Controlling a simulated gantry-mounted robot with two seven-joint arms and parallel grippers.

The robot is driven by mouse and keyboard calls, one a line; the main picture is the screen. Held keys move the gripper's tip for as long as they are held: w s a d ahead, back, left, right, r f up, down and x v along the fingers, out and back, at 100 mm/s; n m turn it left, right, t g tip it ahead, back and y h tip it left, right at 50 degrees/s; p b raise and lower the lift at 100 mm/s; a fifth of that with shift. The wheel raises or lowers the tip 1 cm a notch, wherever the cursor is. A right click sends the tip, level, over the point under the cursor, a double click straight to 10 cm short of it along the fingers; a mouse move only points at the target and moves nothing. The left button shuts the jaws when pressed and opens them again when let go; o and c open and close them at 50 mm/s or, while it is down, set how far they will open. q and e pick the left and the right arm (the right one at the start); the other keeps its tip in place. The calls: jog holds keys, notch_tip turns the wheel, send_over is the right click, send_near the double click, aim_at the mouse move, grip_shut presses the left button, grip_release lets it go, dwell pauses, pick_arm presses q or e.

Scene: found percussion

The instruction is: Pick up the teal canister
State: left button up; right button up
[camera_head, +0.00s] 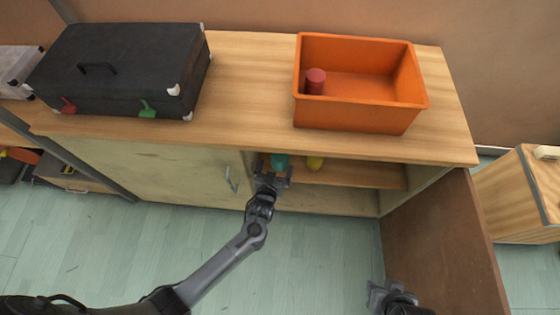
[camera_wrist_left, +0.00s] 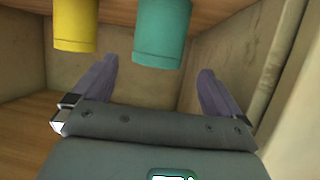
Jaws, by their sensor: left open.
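The teal canister (camera_head: 280,161) stands on the shelf inside the open cabinet, beside a yellow canister (camera_head: 315,162). My left gripper (camera_head: 273,170) is at the cabinet opening, just in front of the teal canister, and partly covers it. In the left wrist view the teal canister (camera_wrist_left: 162,34) is ahead, between the lines of the open fingers (camera_wrist_left: 152,85), a little beyond their tips. The yellow canister (camera_wrist_left: 76,25) is to its left in that view. My right gripper (camera_head: 383,295) is low near the bottom edge, and its fingers are too unclear to judge.
An orange bin (camera_head: 362,117) with a red canister (camera_head: 315,81) in it stands on the cabinet top (camera_head: 250,85). A black case (camera_head: 120,70) is at the left. The open brown door (camera_head: 440,245) is at the right; a closed door (camera_head: 165,170) is left of the opening.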

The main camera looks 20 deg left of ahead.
aim_at(277, 163)
pick_arm(q)
jog(key=shift+b+x, duration=0.4)
jog(key=shift+x, duration=0.85)
jog(key=shift+w+f+b, duration=0.25)
jog(key=shift+w+b, duration=0.05)
jog(key=shift+b, duration=0.15)
jog(key=b+x, duration=0.3)
jog(key=x, duration=0.1)
jog(key=shift+r, duration=0.2)
jog(key=shift+w, duration=0.3)
jog(key=shift+s, duration=0.1)
jog(key=shift+c, duration=0.8)
jog(key=c, duration=0.9)
